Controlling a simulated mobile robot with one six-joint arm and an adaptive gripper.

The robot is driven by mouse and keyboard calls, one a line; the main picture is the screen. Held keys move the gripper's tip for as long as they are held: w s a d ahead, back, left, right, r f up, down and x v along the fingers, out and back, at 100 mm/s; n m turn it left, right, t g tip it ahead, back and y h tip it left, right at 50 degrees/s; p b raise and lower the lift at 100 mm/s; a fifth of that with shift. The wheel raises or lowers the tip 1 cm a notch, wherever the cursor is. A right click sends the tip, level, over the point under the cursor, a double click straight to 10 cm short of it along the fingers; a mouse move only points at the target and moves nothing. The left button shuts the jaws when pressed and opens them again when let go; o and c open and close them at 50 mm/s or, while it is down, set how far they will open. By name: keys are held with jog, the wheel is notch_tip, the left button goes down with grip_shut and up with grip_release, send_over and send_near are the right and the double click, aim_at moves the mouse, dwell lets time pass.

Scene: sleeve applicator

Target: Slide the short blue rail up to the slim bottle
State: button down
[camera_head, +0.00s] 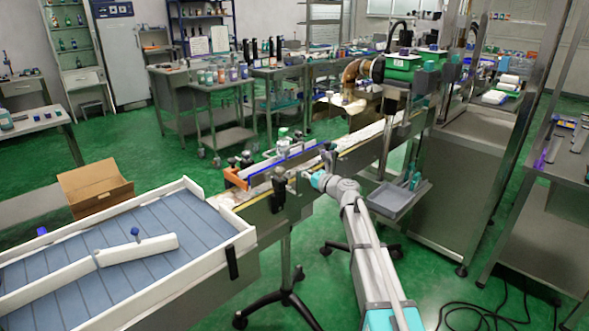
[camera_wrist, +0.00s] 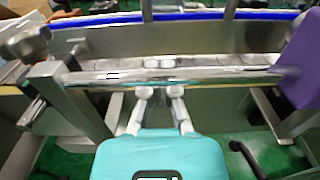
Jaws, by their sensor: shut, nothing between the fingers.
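A blue rail (camera_head: 300,153) runs along the far side of the conveyor in the head view. A long blue strip (camera_wrist: 200,15) crosses the top of the wrist view, beyond the belt. I cannot tell whether this is the short rail. I cannot make out the slim bottle in either view. My gripper (camera_head: 308,177) is at the near side of the conveyor. In the wrist view my gripper (camera_wrist: 158,93) is shut and empty, with its fingertips just below a chrome rod. Contact with the rod is unclear.
The chrome rod (camera_wrist: 170,75) spans the wrist view between a knobbed clamp (camera_wrist: 25,42) and a purple block (camera_wrist: 298,62). An orange part (camera_head: 236,178) stands at the conveyor's left end, beside a white-walled table (camera_head: 245,240). A grey tray (camera_head: 398,197) hangs to the right of my gripper.

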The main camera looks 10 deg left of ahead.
jog(key=v, duration=0.8)
jog(key=shift+s, duration=0.25)
jog(key=shift+d+f, duration=0.1)
jog(key=shift+d, duration=0.05)
jog(key=s+d+f+n+g+h, duration=0.2)
jog(key=s+f+n+g+h, duration=0.1)
jog(key=s+f+n, duration=0.4)
jog(key=s+d+f+n+g+h, duration=0.3)
jog(key=s+f+n+g, duration=0.15)
jog(key=s+n, duration=0.4)
jog(key=s+d+f+n+g+h, duration=0.2)
jog(key=s+d+f+n+h, duration=0.25)
jog(key=s+d, duration=0.3)
jog(key=s+d+f+n+g+h, duration=0.1)
jog(key=s+d+f+n+h, duration=0.2)
jog(key=s+d+n, duration=0.45)
notch_tip(320, 180, up, 20)
jog(key=s+a+m+p, duration=0.1)
jog(key=m+p, duration=0.1)
jog(key=p, duration=1.7)
jog(key=shift+s+a+h, duration=0.15)
jog(key=shift+s+h, duration=0.2)
jog(key=shift+s, duration=0.05)
jog(key=shift+a+g, duration=0.1)
jog(key=shift+g, duration=0.15)
